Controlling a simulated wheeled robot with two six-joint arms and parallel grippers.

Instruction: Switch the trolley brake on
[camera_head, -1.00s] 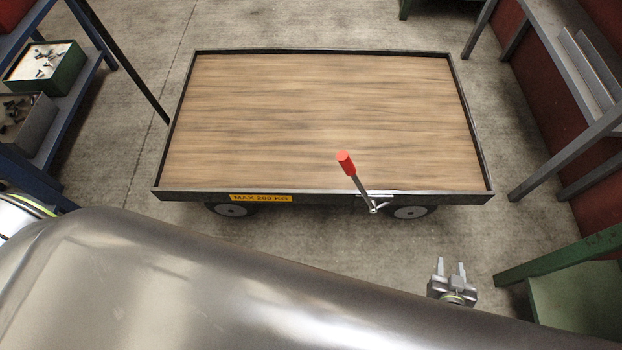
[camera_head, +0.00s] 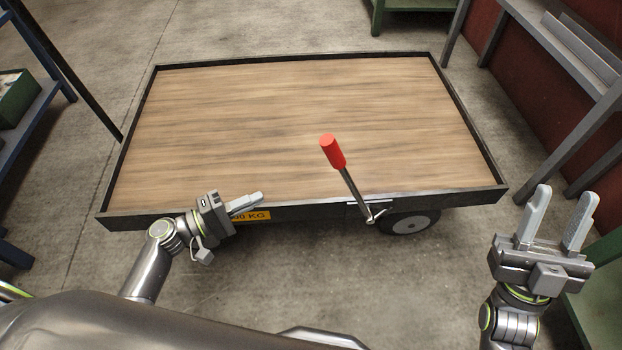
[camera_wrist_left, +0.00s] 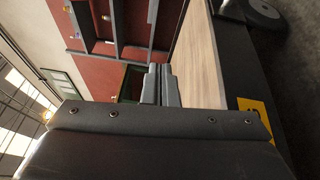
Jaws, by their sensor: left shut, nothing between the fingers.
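The trolley (camera_head: 300,208) has a wooden deck with a dark rim and fills the middle of the head view. Its brake lever (camera_head: 352,188) stands at the front edge, right of centre, tilted to the upper left, with a red handle (camera_head: 332,151). My left gripper (camera_head: 258,200) is shut and empty in front of the trolley's front edge, left of the lever, by the yellow label (camera_head: 254,215). In the left wrist view its fingers (camera_wrist_left: 160,84) lie together beside the deck. My right gripper (camera_head: 558,215) is open and empty, right of the trolley's front corner.
A grey bench (camera_head: 575,55) stands at the right and a green one (camera_head: 596,285) at the lower right, close to my right gripper. A blue shelf (camera_head: 28,115) is at the left. Bare floor lies in front of the trolley.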

